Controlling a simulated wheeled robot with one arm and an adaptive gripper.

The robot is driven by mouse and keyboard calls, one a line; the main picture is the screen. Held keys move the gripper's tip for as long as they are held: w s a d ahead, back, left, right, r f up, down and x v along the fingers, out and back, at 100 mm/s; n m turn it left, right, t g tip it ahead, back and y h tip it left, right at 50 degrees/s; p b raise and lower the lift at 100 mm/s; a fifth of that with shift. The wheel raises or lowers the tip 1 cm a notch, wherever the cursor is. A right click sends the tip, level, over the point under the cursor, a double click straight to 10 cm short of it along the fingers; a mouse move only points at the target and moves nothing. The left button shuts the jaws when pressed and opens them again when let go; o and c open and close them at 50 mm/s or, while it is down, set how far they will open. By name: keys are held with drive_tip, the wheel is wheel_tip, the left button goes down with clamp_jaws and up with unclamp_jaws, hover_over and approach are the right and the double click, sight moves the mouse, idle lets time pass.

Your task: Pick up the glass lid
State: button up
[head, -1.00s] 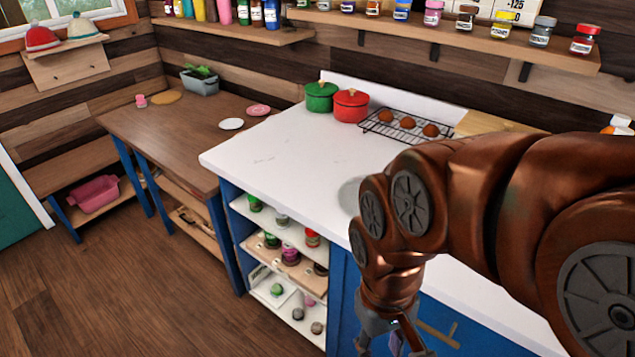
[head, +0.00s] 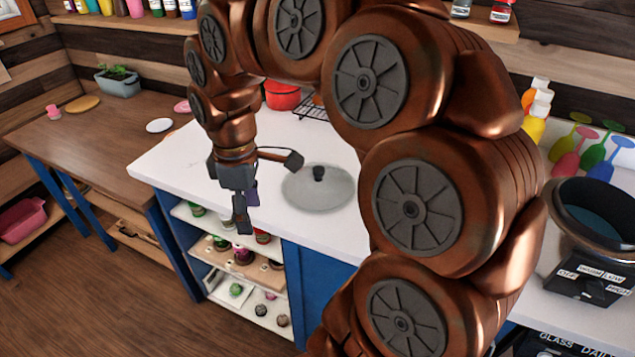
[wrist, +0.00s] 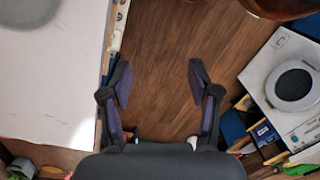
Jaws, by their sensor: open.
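The glass lid (head: 305,197) is a grey translucent disc with a black knob, lying flat on the white counter (head: 170,165) in the head view. Part of a grey round shape (wrist: 28,10), which looks like the lid, shows at the top left of the wrist view. My gripper (head: 246,208) is to the left of the lid, apart from it, by the counter's front edge. In the wrist view my gripper (wrist: 160,84) is open and empty, its fingers spread over the wooden floor beside the counter.
A red pot (head: 282,97) and a wire rack (head: 313,108) stand behind the lid, partly hidden by my arm. A black-and-silver cooker (head: 590,240) stands at the right. Open shelves (head: 240,262) with small jars sit below the counter. The counter around the lid is clear.

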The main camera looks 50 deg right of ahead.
drive_tip(key=w+d+n, duration=0.3)
drive_tip(key=w+d, duration=0.3)
drive_tip(key=d, duration=0.5)
drive_tip(key=n, duration=0.1)
hover_over(319, 169)
drive_tip(key=w, duration=0.1)
drive_tip(key=shift+f+t+p, duration=0.3)
drive_tip(key=shift+f+p, duration=0.05)
drive_tip(key=shift+s+d+f, duration=0.1)
drive_tip(key=shift+d, duration=0.25)
drive_tip(key=shift+d+f, duration=0.1)
drive_tip(key=shift+f, duration=0.35)
drive_tip(key=shift+s+f+p, duration=0.1)
drive_tip(key=shift+f+p, duration=0.2)
drive_tip(key=shift+f, duration=0.5)
drive_tip(key=shift+s+a+f+p, duration=0.1)
drive_tip(key=shift+a+f+p, duration=0.1)
drive_tip(key=shift+f+p, duration=0.35)
drive_tip(key=shift+s+a+f+p, duration=0.1)
drive_tip(key=shift+a+f+p, duration=0.1)
drive_tip(key=shift+f, duration=0.5)
drive_tip(key=shift+f+p, duration=0.3)
drive_tip(key=shift+f, duration=1.05)
drive_tip(key=shift+c, duration=0.4)
